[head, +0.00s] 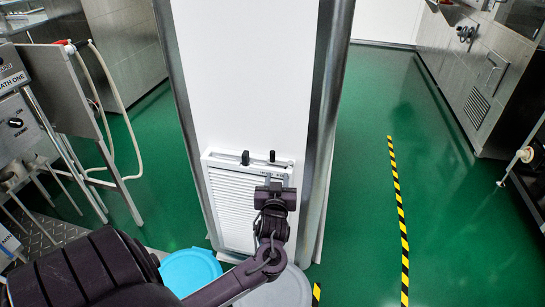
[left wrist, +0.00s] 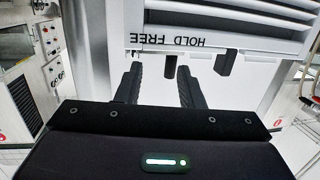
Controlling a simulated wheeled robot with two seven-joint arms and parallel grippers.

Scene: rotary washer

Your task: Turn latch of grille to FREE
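The white louvred grille (head: 230,205) is set low in a white column in the head view. Two small black latch knobs stand at its top edge, a left knob (head: 245,157) and a right knob (head: 272,157). The left wrist view shows the grille upside down, with the words HOLD and FREE (left wrist: 165,39) on its frame. There one knob (left wrist: 171,66) appears between my fingertips, nearer the right finger; the other knob (left wrist: 226,63) lies outside them. My left gripper (head: 276,178) is open just below the right knob; contact cannot be told. My right gripper is not in view.
A blue round lid (head: 190,270) and a grey one (head: 285,290) lie at the column's foot. Metal edge trims (head: 322,130) flank the column. A steel machine with hoses (head: 60,110) stands left. Green floor (head: 370,140) is open to the right.

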